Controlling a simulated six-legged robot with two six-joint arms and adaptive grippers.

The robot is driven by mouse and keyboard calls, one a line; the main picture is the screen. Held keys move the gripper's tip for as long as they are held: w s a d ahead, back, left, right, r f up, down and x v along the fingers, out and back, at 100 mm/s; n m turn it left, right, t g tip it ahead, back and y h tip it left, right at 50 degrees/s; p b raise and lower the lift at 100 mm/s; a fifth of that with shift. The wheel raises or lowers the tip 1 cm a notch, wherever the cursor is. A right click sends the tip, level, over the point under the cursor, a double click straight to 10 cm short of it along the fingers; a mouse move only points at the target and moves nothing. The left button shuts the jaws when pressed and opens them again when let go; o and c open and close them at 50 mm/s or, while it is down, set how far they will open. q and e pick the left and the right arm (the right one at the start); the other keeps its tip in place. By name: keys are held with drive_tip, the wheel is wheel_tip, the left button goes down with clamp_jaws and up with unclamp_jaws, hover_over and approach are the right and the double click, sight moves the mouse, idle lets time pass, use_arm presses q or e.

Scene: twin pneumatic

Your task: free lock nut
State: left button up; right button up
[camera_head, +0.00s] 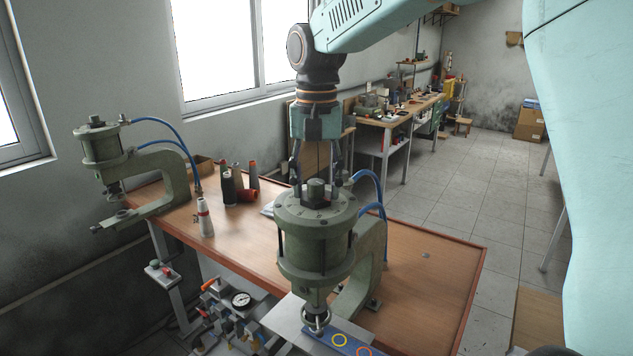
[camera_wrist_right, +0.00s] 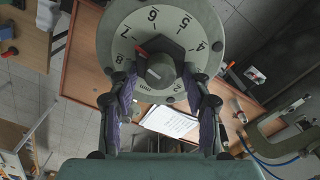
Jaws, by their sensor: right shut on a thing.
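The near green press cylinder (camera_head: 312,250) stands at the front of the wooden bench. My right gripper (camera_head: 316,181) points down over the cylinder. In the wrist view its fingertips (camera_wrist_right: 157,66) lie either side of the lock nut, shut on it. The fingers partly cover the dial. My left gripper is out of view.
A second press (camera_head: 150,175) stands at the bench's far left. Blue hoses (camera_head: 372,180) curve behind the near press. The bench's right part (camera_head: 430,275) is mostly clear.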

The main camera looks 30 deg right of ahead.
drive_tip(key=shift+c, duration=1.2)
drive_tip(key=shift+n, duration=0.3)
drive_tip(key=n, duration=0.5)
drive_tip(key=shift+w+a, duration=0.15)
drive_tip(key=shift+a, duration=0.1)
drive_tip(key=n, duration=0.6)
drive_tip(key=shift+a, duration=0.25)
drive_tip(key=shift+n, duration=0.3)
drive_tip(key=o, duration=1.2)
drive_tip(key=shift+c, duration=0.2)
drive_tip(key=shift+r, duration=0.1)
